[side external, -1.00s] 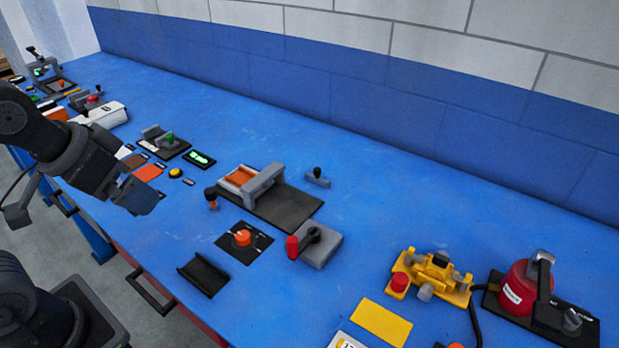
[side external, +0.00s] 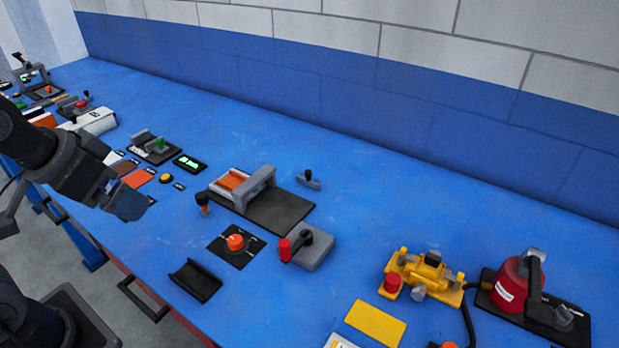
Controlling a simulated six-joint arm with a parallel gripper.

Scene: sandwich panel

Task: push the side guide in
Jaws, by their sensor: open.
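A dark plate (side external: 282,212) lies mid-bench with a grey bridge-like frame (side external: 248,190) and orange strips (side external: 229,181) at its left end. Two small knobbed pieces flank it: a grey one with a black knob (side external: 309,181) behind, and a black-topped one with some orange (side external: 203,203) in front. I cannot tell for certain which part is the side guide; both knobbed pieces stand apart from the frame. My gripper (side external: 134,206) is open and empty, above the bench's front edge, left of the frame and touching none of these parts. Its fingertips show only small.
In front of the plate are an orange dial (side external: 235,242), a grey box with a red-handled lever (side external: 308,249) and a black channel (side external: 195,281). A yellow device (side external: 425,275) and a red canister (side external: 512,283) stand at right. The back strip along the wall is clear.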

